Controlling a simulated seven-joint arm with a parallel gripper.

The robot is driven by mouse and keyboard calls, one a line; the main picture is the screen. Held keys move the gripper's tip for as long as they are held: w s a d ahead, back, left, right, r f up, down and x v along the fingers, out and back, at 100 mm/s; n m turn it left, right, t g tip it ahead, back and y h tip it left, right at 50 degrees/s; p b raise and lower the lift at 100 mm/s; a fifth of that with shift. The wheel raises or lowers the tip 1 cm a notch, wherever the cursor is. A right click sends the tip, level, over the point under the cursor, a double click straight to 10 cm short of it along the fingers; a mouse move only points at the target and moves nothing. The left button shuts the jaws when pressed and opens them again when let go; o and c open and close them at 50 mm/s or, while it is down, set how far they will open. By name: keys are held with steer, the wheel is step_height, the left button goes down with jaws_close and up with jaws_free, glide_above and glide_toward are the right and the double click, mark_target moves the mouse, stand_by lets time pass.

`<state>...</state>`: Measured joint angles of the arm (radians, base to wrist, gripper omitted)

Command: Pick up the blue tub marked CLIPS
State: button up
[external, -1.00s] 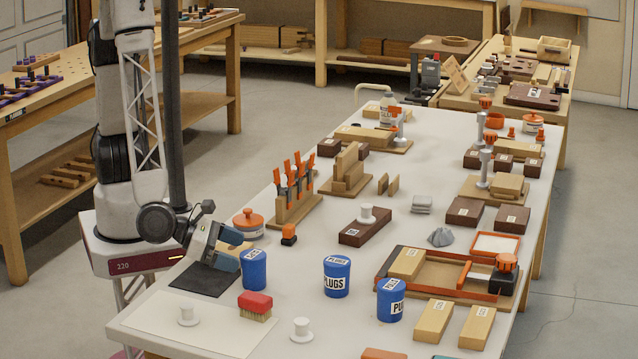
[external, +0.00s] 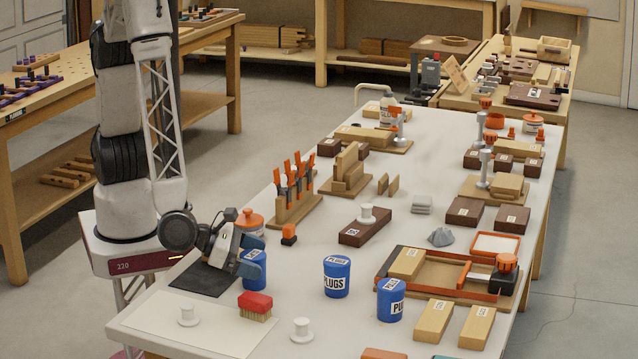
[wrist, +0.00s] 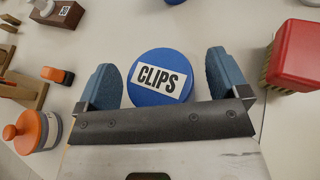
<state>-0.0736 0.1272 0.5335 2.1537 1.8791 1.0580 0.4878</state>
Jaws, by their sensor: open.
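The blue tub marked CLIPS (wrist: 161,77) sits between the two blue fingers of my gripper (wrist: 170,82) in the wrist view, its lid label readable. The fingers are open, one on each side of the tub, with a gap showing on both sides. In the external view the same tub (external: 253,272) stands upright on the white table, partly hidden behind my gripper (external: 248,252). Two similar blue tubs, a middle one marked PLUGS (external: 336,279) and a right one with a partly readable label (external: 391,302), stand to its right.
A red-topped brush (external: 255,306) lies close in front of the CLIPS tub. An orange-lidded jar (external: 248,223) stands just behind it, and a small orange-topped block (external: 289,234) is to its right. A dark mat (external: 205,279) lies under my gripper.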

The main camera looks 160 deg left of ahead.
stand_by(0.6)
steer(key=c, duration=1.1)
steer(key=shift+o, duration=0.2)
steer(key=shift+r, duration=0.15)
steer(key=shift+r, duration=4.9)
steer(key=shift+a, duration=0.1)
